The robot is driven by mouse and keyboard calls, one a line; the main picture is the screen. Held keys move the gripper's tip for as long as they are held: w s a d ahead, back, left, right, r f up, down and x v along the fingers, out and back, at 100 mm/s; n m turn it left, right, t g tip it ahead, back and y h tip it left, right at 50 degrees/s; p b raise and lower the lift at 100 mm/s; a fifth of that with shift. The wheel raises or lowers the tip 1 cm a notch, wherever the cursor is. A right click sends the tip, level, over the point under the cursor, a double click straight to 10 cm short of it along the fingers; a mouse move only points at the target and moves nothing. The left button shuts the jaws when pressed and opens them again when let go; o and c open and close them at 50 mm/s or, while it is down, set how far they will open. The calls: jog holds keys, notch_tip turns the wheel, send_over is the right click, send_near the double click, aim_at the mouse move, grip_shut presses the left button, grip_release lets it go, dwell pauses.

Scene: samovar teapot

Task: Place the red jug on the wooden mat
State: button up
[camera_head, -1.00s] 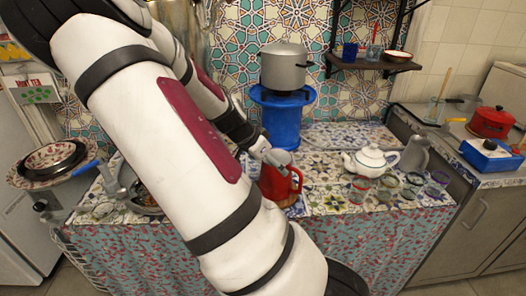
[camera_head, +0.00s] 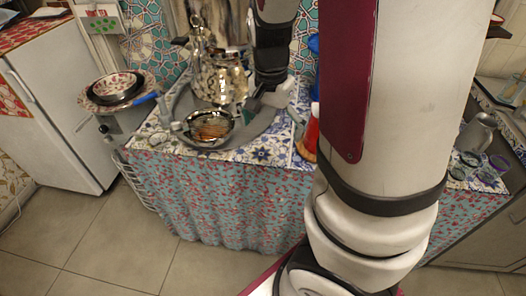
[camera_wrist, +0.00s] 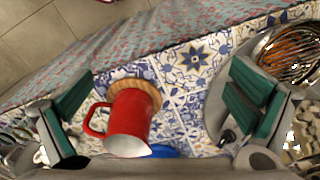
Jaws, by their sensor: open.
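The red jug (camera_wrist: 128,118) stands upright in the wrist view, its handle to the left and its pale open top facing the camera. Its base appears to rest on the round wooden mat (camera_wrist: 146,87), whose rim shows around the base. In the head view a strip of the jug (camera_head: 309,136) shows beside my arm, which hides the rest. My gripper (camera_wrist: 160,95) is open, with green-padded fingers wide apart in the wrist view. The jug shows between them, nearer the left finger, and nothing is held.
A round metal tray (camera_head: 258,128) left of the jug carries a samovar (camera_head: 220,78) and a bowl (camera_head: 209,126). Stacked bowls (camera_head: 117,88) stand further left. A grey pitcher (camera_head: 477,132) and several glasses (camera_head: 470,159) stand at right. Floor in front is clear.

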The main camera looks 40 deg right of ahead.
jog(key=s+a+r+n+t, duration=0.2)
jog(key=s+a+r+n, duration=1)
jog(key=s+a+n, duration=0.2)
jog(key=shift+s+a+t+y, duration=0.3)
jog(key=shift+a+y, duration=0.1)
jog(key=shift+a, duration=0.35)
jog(key=shift+r, duration=0.15)
notch_tip(320, 180, up, 6)
jog(key=t+p, duration=0.1)
jog(key=p, duration=0.4)
jog(key=shift+r, duration=0.15)
